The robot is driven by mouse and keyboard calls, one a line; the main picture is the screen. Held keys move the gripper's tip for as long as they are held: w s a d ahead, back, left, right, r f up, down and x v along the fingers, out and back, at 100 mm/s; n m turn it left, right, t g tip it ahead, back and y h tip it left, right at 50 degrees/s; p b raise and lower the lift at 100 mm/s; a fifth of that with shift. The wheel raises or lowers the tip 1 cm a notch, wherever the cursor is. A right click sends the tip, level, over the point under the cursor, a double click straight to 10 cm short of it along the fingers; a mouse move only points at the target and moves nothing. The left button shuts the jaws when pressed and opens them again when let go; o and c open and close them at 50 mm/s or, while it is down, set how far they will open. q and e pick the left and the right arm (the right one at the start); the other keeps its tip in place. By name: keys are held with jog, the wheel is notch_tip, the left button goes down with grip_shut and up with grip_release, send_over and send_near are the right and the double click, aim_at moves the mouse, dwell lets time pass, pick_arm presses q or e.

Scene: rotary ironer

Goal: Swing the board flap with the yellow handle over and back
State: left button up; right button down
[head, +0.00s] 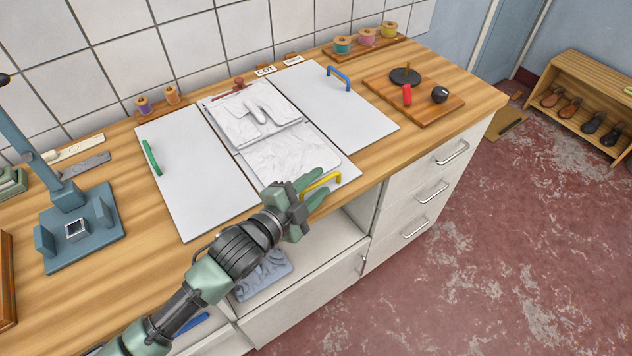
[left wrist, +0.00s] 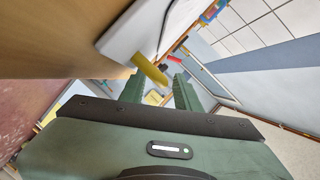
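The white folding board lies on the wooden counter. Its left panel (head: 196,178) has a green handle (head: 152,158), and its right panel (head: 340,106) has a blue handle (head: 339,77). A wrinkled pale cloth (head: 285,155) covers most of the middle, partly folded on itself at the far end. The yellow handle (head: 324,181) is at the near edge of the middle flap. My left gripper (head: 314,187) is at this handle with its fingers apart. In the left wrist view the yellow handle (left wrist: 148,69) shows between the fingertips, near the left one. My right gripper is not in view.
A blue-grey stand (head: 82,240) is on the counter at left. A wooden board (head: 430,106) with a red-handled tool and dark items is at right. Thread spools (head: 366,37) line the back. Below the counter edge is an open shelf with folded grey cloth (head: 263,280).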

pick_arm(q)
grip_shut()
dwell(1.5)
